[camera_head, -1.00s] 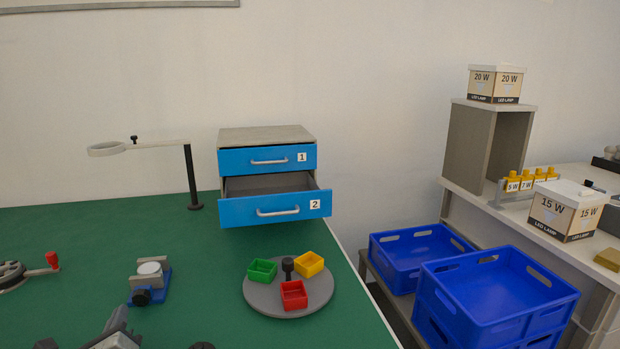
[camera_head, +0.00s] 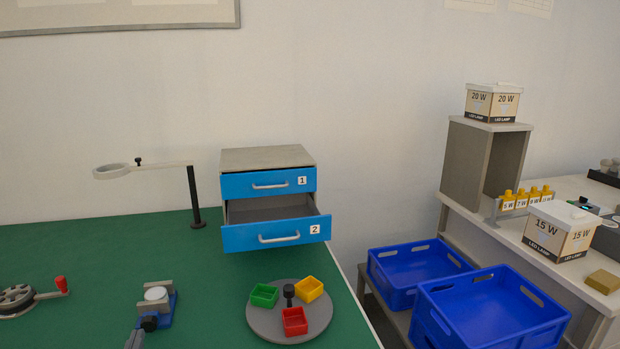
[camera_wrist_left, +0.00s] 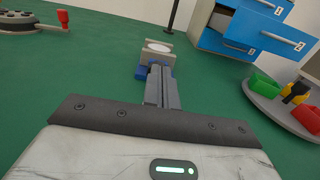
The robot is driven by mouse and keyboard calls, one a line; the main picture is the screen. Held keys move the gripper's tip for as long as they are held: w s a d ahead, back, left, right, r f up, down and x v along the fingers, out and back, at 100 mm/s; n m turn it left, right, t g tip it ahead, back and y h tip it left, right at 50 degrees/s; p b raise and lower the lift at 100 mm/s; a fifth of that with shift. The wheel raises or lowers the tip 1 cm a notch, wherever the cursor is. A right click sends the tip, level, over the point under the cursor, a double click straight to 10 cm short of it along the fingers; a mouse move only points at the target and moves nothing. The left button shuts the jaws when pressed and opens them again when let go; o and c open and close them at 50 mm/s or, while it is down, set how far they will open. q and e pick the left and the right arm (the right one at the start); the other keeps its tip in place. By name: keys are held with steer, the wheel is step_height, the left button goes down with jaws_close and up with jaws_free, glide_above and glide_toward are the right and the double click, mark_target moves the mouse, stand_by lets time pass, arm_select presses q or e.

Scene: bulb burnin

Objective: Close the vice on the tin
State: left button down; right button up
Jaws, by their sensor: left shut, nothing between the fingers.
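The vice (camera_head: 166,306) stands on the green bench, with a blue base, grey jaws and a dark knob at its near end. The tin (camera_head: 156,293), a round piece with a white top, sits between the jaws. I cannot tell whether both jaws touch it. My left gripper (camera_head: 137,338) shows at the bottom edge of the head view, close to the vice's knob. In the left wrist view my left gripper (camera_wrist_left: 161,72) is shut and empty, its fingertips pointing at the vice (camera_wrist_left: 141,72) and covering its knob. I cannot tell whether they touch. My right gripper is not in view.
A crank wheel with a red handle (camera_head: 61,284) lies to the left. A round tray (camera_head: 265,325) with coloured bins stands to the right. Behind are a lamp arm (camera_head: 194,197) and a cabinet with drawer 2 (camera_head: 275,234) open. Bench around the vice is clear.

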mark_target(149, 324)
arm_select(q)
steer(key=b+x, duration=0.1)
steer(key=x, duration=0.2)
steer(key=shift+w+f, duration=0.1)
steer(key=shift+w, duration=0.15)
steer(key=shift+x, duration=0.75)
steer(key=shift+a, duration=0.1)
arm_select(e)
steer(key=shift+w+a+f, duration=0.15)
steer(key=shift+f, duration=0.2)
arm_select(q)
steer(key=shift+f+b, duration=0.4)
steer(key=shift+b, duration=0.15)
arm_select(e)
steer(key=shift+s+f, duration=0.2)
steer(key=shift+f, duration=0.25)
